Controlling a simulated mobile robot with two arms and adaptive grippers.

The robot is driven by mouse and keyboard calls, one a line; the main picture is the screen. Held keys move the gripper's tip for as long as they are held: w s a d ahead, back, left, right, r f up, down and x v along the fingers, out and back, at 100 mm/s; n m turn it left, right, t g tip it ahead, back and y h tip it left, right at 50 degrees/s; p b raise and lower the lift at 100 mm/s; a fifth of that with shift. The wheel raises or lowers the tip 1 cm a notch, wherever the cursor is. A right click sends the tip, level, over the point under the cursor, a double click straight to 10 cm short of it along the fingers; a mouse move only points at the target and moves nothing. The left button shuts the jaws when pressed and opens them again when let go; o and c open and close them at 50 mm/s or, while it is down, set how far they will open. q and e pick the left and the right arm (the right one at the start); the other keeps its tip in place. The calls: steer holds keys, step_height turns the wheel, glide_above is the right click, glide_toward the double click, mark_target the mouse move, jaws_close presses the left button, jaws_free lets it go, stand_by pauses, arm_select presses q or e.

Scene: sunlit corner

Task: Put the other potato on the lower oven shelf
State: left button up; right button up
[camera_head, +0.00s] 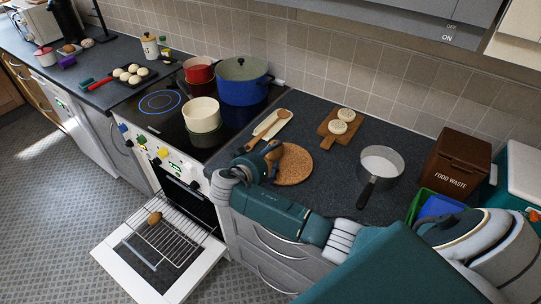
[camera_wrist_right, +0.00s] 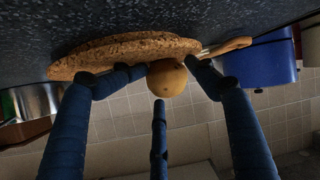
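A brown potato (camera_wrist_right: 167,78) sits between the fingertips of my right gripper (camera_wrist_right: 168,80) in the right wrist view, with fingers touching it on both sides. In the head view my right gripper (camera_head: 268,158) is at the left edge of the round cork mat (camera_head: 294,166), and its fingers largely hide the potato. Another potato (camera_head: 154,217) lies on the pulled-out wire oven shelf (camera_head: 178,232), above the lowered white oven door (camera_head: 135,262). The oven's inside is mostly dark. My left gripper is not in view.
The hob holds a red pot (camera_head: 199,72), a cream pot (camera_head: 202,116) and a blue pot (camera_head: 242,82). A wooden board (camera_head: 335,131) with two round buns and a saucepan (camera_head: 382,163) stand on the counter. The floor (camera_head: 60,185) left of the oven door is clear.

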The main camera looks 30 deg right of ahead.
steer(key=shift+a+f, duration=0.15)
steer(key=shift+f, duration=0.15)
